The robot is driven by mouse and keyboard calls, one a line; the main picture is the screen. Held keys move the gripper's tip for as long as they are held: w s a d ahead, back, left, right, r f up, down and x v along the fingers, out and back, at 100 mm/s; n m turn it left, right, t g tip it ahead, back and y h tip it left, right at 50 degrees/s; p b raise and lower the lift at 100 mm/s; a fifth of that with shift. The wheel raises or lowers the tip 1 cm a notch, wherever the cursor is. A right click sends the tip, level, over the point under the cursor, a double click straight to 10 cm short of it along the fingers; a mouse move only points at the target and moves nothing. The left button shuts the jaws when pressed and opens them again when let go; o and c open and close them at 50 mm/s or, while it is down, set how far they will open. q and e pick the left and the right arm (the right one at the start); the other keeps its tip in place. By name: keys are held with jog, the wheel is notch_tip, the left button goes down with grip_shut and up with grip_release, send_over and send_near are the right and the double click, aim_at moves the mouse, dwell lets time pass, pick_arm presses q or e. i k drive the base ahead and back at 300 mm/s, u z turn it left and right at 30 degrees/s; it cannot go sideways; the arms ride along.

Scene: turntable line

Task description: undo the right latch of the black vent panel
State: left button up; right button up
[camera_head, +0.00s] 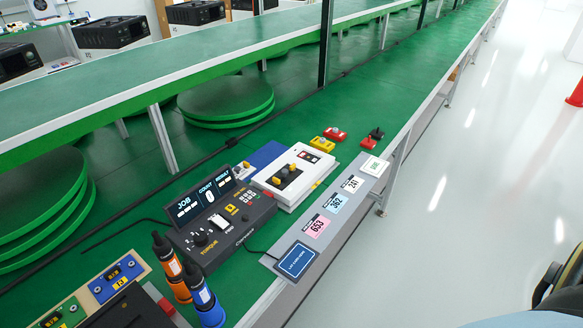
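I cannot make out a black vent panel or its right latch for certain. A dark flat piece (128,309) at the bottom left is cut off by the picture edge, with a red part (166,306) beside it; I cannot tell whether it is the panel. Neither of my grippers shows in the head view.
On the green line stand a torque controller (221,220), a white box with yellow knobs (296,177), orange (171,268) and blue (204,296) upright tools, and small red and yellow parts (322,144). A grey label strip (333,205) edges it. Farther along, the line is clear.

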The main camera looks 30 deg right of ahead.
aim_at(286, 177)
jog(key=u, duration=0.05)
jog(key=k, duration=1.1)
jog(key=z, duration=1.2)
jog(key=i, duration=1.1)
jog(key=u, duration=0.4)
jog(key=i, duration=0.95)
jog(key=u, duration=0.85)
